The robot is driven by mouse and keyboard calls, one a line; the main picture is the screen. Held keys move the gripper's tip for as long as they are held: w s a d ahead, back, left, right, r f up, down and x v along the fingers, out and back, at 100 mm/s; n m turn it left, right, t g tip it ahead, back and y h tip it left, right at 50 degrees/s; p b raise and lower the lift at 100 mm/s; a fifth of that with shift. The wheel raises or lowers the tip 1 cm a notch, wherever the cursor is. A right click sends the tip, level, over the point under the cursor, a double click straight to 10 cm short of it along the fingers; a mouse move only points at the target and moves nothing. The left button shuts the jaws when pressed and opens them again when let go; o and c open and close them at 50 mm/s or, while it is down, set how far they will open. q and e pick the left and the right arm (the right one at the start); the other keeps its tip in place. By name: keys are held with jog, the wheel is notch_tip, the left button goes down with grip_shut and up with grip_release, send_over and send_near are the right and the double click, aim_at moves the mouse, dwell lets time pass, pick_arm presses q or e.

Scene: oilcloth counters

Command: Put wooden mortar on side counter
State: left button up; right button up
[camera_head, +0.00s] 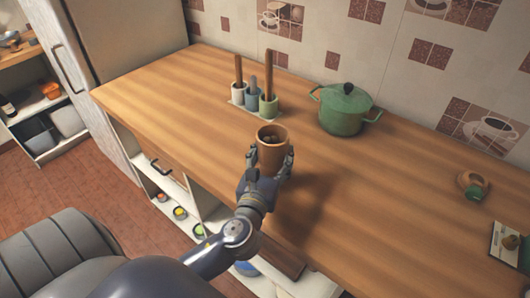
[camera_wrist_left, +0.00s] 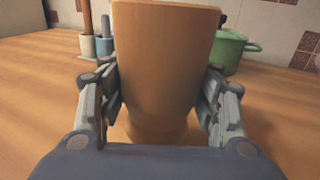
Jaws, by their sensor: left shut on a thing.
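The wooden mortar (camera_head: 272,150) is a brown cup shape, upright, with something small and dark inside. My left gripper (camera_head: 270,172) is shut on it, with a finger on each side. In the left wrist view the mortar (camera_wrist_left: 163,70) fills the middle between the fingers of my left gripper (camera_wrist_left: 160,100). It is over the front part of the wooden counter (camera_head: 180,95); I cannot tell whether its base touches the top. My right gripper is not in view.
A green pot (camera_head: 346,110) with a lid stands behind, to the right. A holder with three small cups and upright sticks (camera_head: 251,103) stands behind the mortar. A small brown and green object (camera_head: 473,186) lies far right. The counter's left part is clear. A dark seat (camera_head: 50,250) is lower left.

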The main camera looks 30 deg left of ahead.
pick_arm(q)
jog(key=w+a, duration=0.1)
jog(key=a, duration=0.1)
jog(key=shift+w+a, duration=0.6)
jog(key=shift+a, duration=0.15)
jog(key=shift+a+f, duration=0.1)
jog(key=shift+f, duration=0.2)
notch_tip(320, 180, down, 3)
jog(key=shift+r, duration=0.2)
jog(key=shift+f, duration=0.35)
jog(key=shift+b, duration=0.3)
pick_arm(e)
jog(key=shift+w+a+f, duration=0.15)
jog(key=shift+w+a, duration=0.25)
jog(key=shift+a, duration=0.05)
pick_arm(q)
jog(key=o, duration=1.3)
jog(key=shift+f, duration=0.1)
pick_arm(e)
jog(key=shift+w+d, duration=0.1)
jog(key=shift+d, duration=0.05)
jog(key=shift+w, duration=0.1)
